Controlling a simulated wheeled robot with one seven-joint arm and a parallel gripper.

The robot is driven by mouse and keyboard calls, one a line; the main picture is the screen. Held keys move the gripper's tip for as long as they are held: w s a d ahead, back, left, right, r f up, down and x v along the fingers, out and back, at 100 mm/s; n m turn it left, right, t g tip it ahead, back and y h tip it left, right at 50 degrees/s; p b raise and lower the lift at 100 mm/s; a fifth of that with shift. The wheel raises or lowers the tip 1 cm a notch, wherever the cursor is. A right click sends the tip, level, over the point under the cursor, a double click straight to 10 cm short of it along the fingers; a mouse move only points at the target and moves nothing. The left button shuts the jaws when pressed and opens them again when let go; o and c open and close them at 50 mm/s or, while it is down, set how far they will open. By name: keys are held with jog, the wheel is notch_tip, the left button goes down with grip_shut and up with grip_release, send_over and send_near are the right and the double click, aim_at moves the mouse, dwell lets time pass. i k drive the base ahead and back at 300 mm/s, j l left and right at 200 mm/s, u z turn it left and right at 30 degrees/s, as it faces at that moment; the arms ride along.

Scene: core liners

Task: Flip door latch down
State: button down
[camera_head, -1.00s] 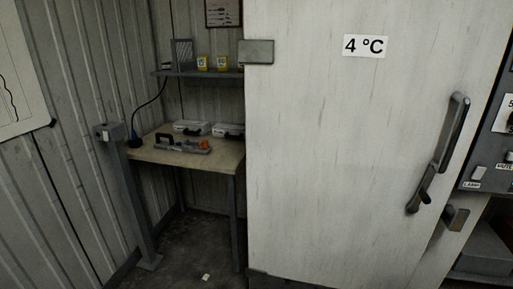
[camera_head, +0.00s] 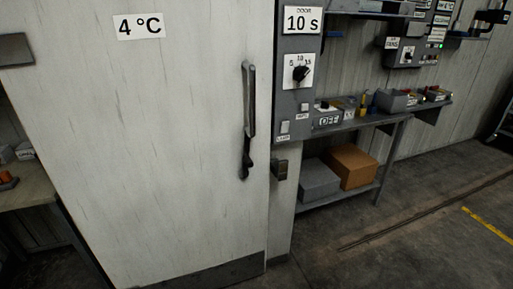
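The large white door (camera_head: 150,150) stands at the left and looks shut, with a "4 °C" sign (camera_head: 139,25) near its top. A long dark upright handle (camera_head: 249,100) is mounted near its right edge. A darker latch lever (camera_head: 246,158) sits at the handle's lower end, pointing down with a slight tilt. A small dark catch block (camera_head: 279,170) is fixed on the frame just right of the door edge. My gripper is not in view.
A grey control panel (camera_head: 298,75) with a dial stands right of the door. A shelf bench (camera_head: 385,119) holds small items, with a cardboard box (camera_head: 353,166) and a grey box (camera_head: 318,180) below. The floor (camera_head: 400,235) at the right is clear.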

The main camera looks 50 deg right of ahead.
aim_at(247, 162)
jog(key=k+l, duration=0.1)
jog(key=l, duration=1.9)
jog(key=i+l+u, duration=0.15)
jog(key=i+l, duration=0.1)
jog(key=i, duration=0.05)
